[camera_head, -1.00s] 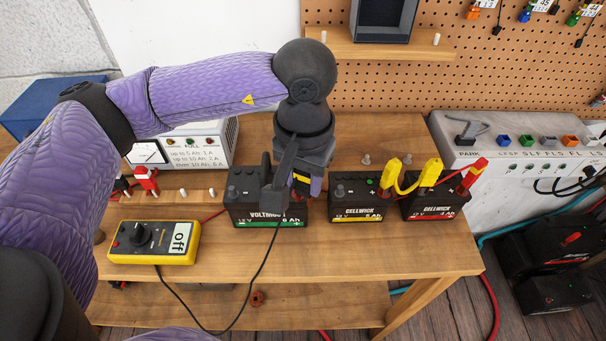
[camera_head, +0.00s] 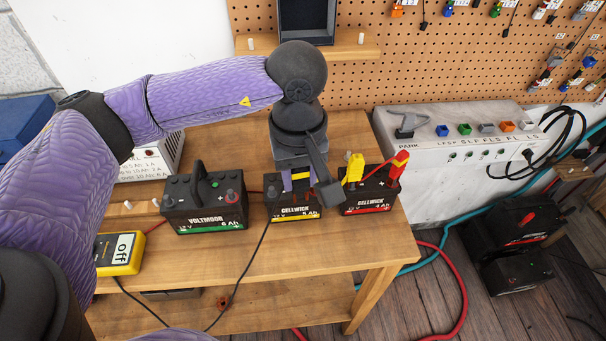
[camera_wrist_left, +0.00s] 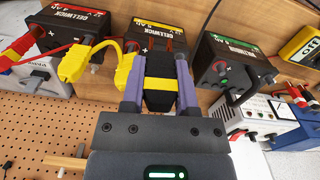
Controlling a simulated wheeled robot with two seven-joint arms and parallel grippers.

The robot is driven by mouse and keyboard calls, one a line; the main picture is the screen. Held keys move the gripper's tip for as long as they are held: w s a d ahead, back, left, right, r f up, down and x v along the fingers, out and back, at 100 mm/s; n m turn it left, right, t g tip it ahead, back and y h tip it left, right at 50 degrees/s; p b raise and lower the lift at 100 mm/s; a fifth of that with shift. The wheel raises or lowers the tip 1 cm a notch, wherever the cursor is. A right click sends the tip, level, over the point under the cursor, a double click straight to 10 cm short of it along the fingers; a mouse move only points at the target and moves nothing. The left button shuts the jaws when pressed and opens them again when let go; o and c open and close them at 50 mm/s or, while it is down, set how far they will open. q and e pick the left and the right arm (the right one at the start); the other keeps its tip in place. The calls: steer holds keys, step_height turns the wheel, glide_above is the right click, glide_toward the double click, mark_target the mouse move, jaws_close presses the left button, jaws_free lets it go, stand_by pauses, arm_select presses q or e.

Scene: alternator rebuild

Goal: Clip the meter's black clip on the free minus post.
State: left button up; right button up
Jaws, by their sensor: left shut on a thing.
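My left gripper (camera_head: 299,186) points down over the middle Gellwick battery (camera_head: 295,212), which has a yellow stripe. It is shut on the meter's black clip (camera_wrist_left: 158,92), a dark piece with yellow parts between the purple fingers. The wrist hides most of that battery's top, so I cannot tell whether the clip touches a post. A thin black lead (camera_head: 252,256) hangs from the gripper area past the bench's front edge. The yellow meter (camera_head: 118,254) reads "off" at the left. My right gripper is out of view.
The Voltmoor battery (camera_head: 206,205), with a raised handle, stands left. The red-striped Gellwick battery (camera_head: 368,197) stands right, with a red clip (camera_head: 399,164). A yellow jumper (camera_wrist_left: 95,62) runs between the Gellwick batteries. Bare bench wood (camera_head: 330,245) lies in front.

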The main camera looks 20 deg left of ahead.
arm_select(q)
steer(key=n, duration=0.4)
steer(key=n+p, duration=0.7)
steer(key=n, duration=2.4)
glide_toward(271, 188)
step_height(271, 188, down, 3)
steer(key=b, duration=0.4)
steer(key=shift+f+b, duration=0.2)
steer(key=shift+b, duration=0.15)
steer(key=shift+f, duration=0.1)
steer(key=shift+d+r, duration=0.1)
steer(key=shift+r, duration=0.1)
steer(key=shift+f, duration=0.15)
